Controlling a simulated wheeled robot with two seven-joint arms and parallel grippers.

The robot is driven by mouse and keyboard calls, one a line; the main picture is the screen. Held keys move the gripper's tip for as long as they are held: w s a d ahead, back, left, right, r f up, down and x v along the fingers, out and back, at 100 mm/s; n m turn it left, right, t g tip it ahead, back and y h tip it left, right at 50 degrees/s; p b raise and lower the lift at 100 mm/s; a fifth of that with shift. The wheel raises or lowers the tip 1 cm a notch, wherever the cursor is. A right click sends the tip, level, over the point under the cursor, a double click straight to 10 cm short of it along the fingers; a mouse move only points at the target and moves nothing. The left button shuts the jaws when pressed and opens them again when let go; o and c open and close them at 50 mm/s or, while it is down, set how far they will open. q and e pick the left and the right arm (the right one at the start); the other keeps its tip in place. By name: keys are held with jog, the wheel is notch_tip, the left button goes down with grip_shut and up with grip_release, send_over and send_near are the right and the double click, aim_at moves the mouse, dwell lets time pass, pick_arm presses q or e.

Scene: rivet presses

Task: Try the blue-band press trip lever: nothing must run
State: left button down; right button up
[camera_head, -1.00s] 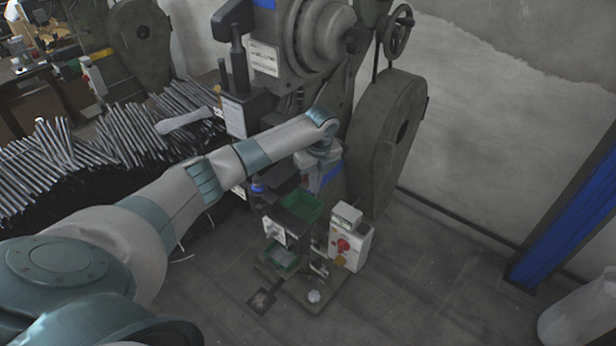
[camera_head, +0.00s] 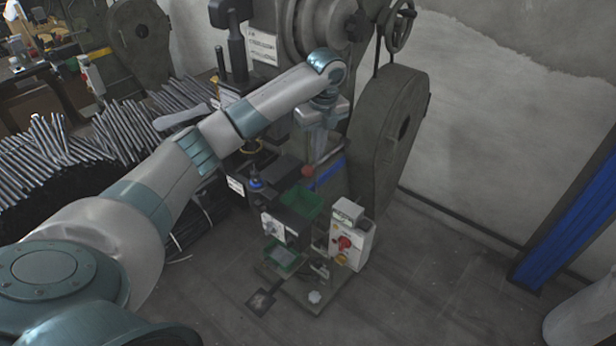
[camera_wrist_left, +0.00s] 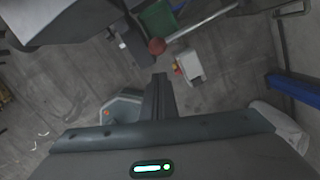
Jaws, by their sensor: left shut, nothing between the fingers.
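The trip lever shows as a rod with a red ball knob (camera_head: 307,171) low on the front of the press (camera_head: 368,125). In the left wrist view the red knob (camera_wrist_left: 156,46) and its pale rod (camera_wrist_left: 203,22) lie just beyond my fingertips. A blue band (camera_head: 328,174) shows beside the knob. My left gripper (camera_head: 311,158) points down just above the knob. It is shut and empty; its fingers (camera_wrist_left: 160,76) appear apart from the knob. My right gripper is in neither view. My left arm hides part of the press front.
A control box (camera_head: 350,238) with a red button stands right of the green bins (camera_head: 302,205). Bundles of metal rods (camera_head: 60,150) lie at the left. A blue post (camera_head: 565,235) stands at the right. The floor between is clear.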

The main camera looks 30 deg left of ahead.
pick_arm(q)
jog(key=r, duration=0.6)
jog(key=shift+s+d+b, duration=0.15)
jog(key=shift+d+b, duration=0.1)
jog(key=shift+b, duration=0.15)
jog(key=shift+f, duration=0.1)
